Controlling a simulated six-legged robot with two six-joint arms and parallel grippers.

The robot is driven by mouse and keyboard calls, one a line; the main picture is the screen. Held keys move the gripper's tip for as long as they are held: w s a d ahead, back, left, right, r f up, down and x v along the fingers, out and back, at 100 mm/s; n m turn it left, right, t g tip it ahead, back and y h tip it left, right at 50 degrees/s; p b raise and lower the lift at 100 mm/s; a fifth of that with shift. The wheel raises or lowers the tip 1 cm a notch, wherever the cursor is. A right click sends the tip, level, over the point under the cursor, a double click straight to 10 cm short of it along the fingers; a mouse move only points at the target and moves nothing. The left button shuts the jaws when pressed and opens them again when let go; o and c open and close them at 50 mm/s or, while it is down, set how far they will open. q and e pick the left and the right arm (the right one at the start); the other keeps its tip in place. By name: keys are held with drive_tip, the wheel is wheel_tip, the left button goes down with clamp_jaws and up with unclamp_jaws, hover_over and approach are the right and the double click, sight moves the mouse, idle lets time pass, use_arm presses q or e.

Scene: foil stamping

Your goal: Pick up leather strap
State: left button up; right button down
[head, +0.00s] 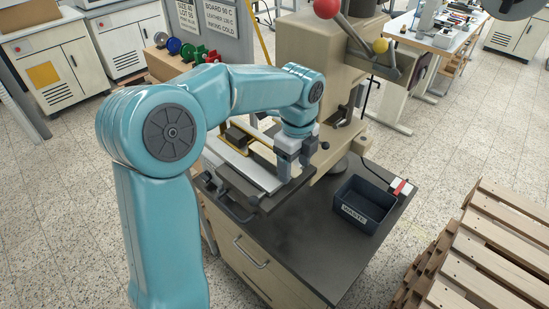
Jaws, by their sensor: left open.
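My left arm comes in from the left, and its gripper (284,178) points down over the front part of the stamping press (300,45), at the near edge of its bed. The gripper is open; its fingertips are small and partly hidden in the view. A long pale strip (243,168) lies along the bed just left of the gripper. A small brown piece (237,135) sits behind the strip, beside a yellow-edged frame. I cannot make out a leather strap for certain. My right gripper is not in view.
A dark bin marked WASTE (364,204) stands on the right of the dark worktop (310,255), with a red and white item (401,187) behind it. The worktop's near middle is clear. Wooden pallets (480,260) are at the right. Coloured foil rolls (173,45) stand behind my arm.

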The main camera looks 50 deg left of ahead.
use_arm(q)
drive_tip(key=shift+s, duration=0.1)
drive_tip(key=c, duration=1.1)
drive_tip(key=shift+c, duration=0.5)
drive_tip(key=shift+r, duration=0.15)
